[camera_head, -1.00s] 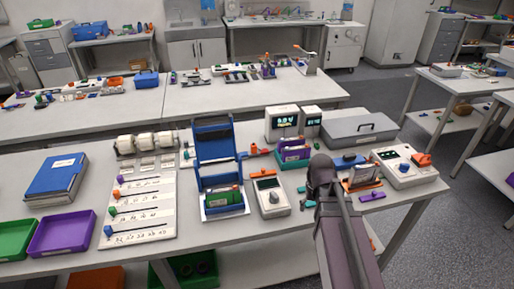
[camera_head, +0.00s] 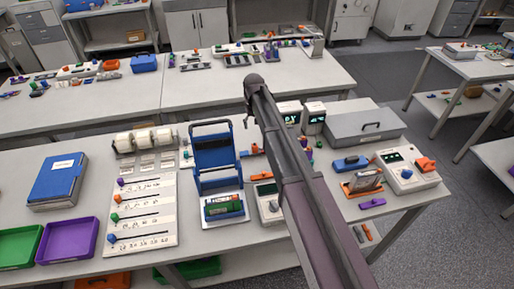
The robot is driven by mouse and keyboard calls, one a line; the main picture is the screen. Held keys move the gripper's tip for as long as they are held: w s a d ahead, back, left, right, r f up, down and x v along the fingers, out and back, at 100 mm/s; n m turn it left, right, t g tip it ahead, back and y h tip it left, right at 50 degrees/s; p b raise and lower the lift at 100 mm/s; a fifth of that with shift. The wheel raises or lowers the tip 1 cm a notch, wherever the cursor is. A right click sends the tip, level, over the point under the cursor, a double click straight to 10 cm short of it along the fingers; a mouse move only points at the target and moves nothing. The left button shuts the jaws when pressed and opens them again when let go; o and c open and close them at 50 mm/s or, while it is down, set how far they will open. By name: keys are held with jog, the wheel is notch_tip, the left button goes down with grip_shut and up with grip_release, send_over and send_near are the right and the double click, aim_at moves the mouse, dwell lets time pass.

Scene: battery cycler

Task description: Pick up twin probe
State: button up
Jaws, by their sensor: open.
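I cannot tell for sure which object is the twin probe; no part in view clearly shows as one. My arm rises from the bottom right across the bench, and its dark upper end stands in front of the back of the bench. My gripper does not show. The blue stand (camera_head: 214,158) holds a green block (camera_head: 222,205) at its base. A grey handheld meter (camera_head: 267,203) lies right of it, partly behind my arm. A small orange piece (camera_head: 254,150) lies behind the meter.
A grey case (camera_head: 352,138), a blue piece (camera_head: 350,164), an orange tray (camera_head: 362,184) and a white instrument (camera_head: 405,170) stand at the right. A blue binder (camera_head: 57,182), a green tray (camera_head: 18,246) and a purple tray (camera_head: 67,240) lie at the left.

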aim_at(255, 145)
jog(key=shift+s+d, duration=0.1)
notch_tip(255, 145, down, 9)
jog(key=b, duration=0.8)
jog(key=shift+r+b, duration=0.15)
jog(key=shift+b, duration=0.15)
dwell(0.6)
jog(key=shift+f+b, duration=2.6)
grip_shut()
